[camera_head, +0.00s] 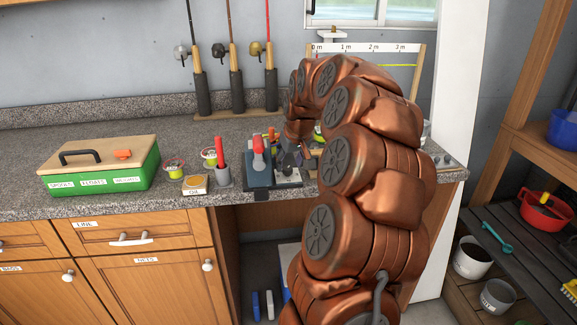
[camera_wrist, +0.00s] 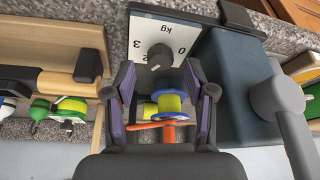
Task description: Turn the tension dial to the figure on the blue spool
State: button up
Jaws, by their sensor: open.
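The tension dial is a dark grey knob (camera_wrist: 160,57) on a white plate (camera_wrist: 185,22) marked kg with 0, 2 and 3, upside down in the wrist view; I cannot tell exactly where it points. My gripper (camera_wrist: 167,88) is open, its fingers either side of the view just short of the knob, with nothing held. A spool with blue flanges and yellow-green line (camera_wrist: 170,104) shows between the fingers, above an orange part. No figure on it is readable. In the head view, my gripper (camera_head: 291,160) is over the bench by the blue-grey winder (camera_head: 258,178), partly hidden by my arm.
A wooden rack with floats and line (camera_wrist: 62,104) lies left in the wrist view; the winder's body and grey handle (camera_wrist: 268,98) are close right.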

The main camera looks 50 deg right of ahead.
jog(key=v, duration=1)
dwell(0.3)
